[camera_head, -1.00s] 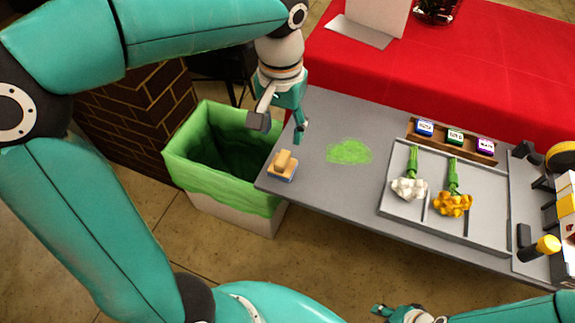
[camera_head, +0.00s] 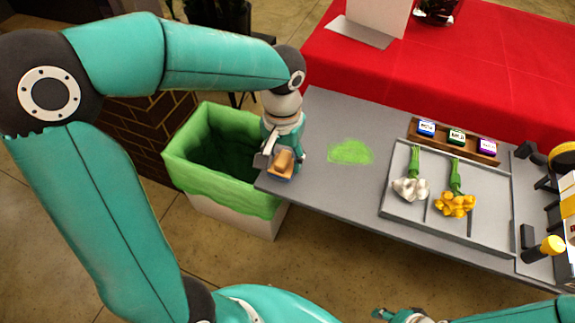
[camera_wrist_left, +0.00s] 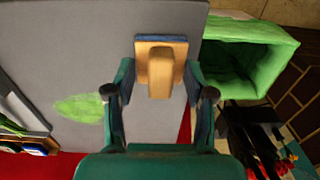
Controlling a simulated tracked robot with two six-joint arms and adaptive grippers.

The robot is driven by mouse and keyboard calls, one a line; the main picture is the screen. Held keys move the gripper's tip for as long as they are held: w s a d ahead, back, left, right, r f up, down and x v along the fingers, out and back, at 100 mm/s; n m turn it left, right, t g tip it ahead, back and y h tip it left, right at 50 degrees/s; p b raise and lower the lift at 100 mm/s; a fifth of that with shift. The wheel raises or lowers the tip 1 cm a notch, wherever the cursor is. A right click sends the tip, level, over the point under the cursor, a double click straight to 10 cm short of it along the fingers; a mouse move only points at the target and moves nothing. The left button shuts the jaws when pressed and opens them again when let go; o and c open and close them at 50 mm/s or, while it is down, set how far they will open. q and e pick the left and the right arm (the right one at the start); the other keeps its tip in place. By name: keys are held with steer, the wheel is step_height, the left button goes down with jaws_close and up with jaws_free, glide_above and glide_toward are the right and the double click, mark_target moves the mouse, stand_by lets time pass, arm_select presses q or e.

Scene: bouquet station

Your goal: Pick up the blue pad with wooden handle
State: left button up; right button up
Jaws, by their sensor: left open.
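The blue pad with wooden handle (camera_head: 283,163) sits at the left end of the grey table, near its edge. It also shows in the left wrist view (camera_wrist_left: 160,70), with the tan handle on top and a strip of blue along one side. My left gripper (camera_head: 280,155) is down at the pad. In the left wrist view its open fingers (camera_wrist_left: 158,97) stand on either side of the handle; I cannot tell if they touch it. My right gripper (camera_head: 400,314) is at the bottom edge, partly cut off, and its jaws are unclear.
A green-lined bin (camera_head: 222,200) stands at the table's left end. A green patch (camera_head: 350,151) lies right of the pad. A grey tray (camera_head: 484,228) holds a white and a yellow flower bunch. A red-covered table (camera_head: 470,70) is behind.

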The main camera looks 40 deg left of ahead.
mark_target(283, 157)
arm_select(q)
jaws_close()
stand_by(0.3)
step_height(283, 157, up, 20)
steer(key=p, duration=0.3)
stand_by(0.3)
